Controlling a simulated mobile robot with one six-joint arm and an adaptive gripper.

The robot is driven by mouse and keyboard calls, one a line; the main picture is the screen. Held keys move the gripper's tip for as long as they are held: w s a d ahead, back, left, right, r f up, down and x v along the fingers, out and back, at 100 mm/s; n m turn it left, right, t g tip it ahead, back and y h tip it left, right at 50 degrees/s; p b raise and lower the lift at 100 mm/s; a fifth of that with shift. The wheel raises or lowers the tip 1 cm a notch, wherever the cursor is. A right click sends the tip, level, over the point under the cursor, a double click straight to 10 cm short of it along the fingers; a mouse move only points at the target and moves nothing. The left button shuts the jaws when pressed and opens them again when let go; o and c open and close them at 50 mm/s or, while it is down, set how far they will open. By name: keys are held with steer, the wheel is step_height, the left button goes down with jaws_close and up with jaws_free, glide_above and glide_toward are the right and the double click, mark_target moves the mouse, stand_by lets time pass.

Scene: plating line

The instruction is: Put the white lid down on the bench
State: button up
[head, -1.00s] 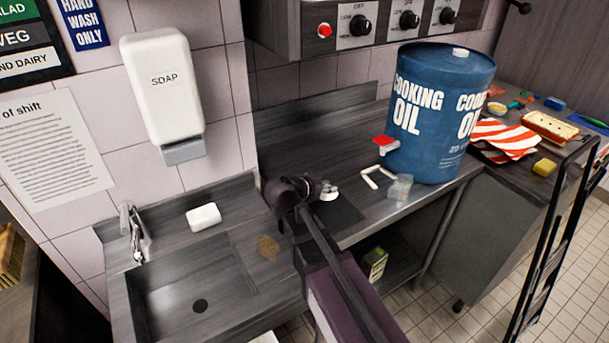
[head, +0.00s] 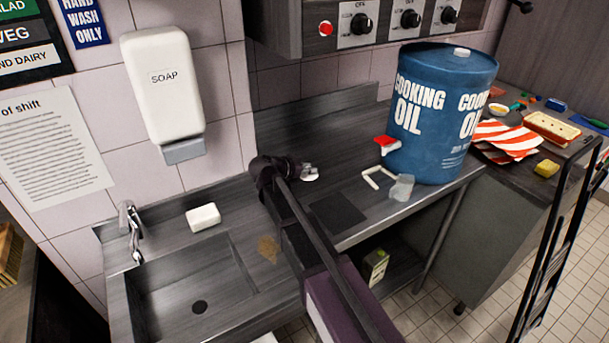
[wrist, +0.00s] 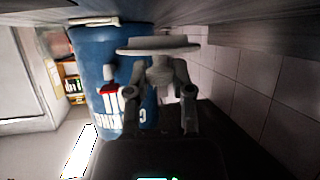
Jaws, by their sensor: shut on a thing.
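My gripper (head: 304,170) is over the steel bench (head: 290,135), between the sink and the oil drum. It is shut on the white lid (head: 311,175), which shows only as a small pale piece at the fingertips in the head view. In the wrist view my gripper (wrist: 168,72) holds the lid (wrist: 155,46) by its middle, with its wide flat disc facing the bench, which lies at the top of that upside-down picture. The disc looks close to the bench; I cannot tell whether it touches.
A dark square (head: 338,214) lies bare on the bench near its front edge. A white bracket-like piece (head: 379,178) and a translucent cup (head: 402,187) stand before the blue oil drum (head: 437,115) with its red tap (head: 387,143). The sink (head: 190,285) and soap (head: 203,217) are left.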

mark_target(306, 174)
steer(key=shift+w+a, duration=0.3)
steer(key=shift+w, duration=0.2)
steer(key=shift+w+a+f+b, duration=0.1)
steer(key=shift+w+f+b, duration=0.05)
steer(key=shift+f+b, duration=1.7)
steer(key=shift+f, duration=0.15)
steer(key=o, duration=0.7)
steer(key=shift+o, duration=0.2)
steer(key=shift+r, duration=0.2)
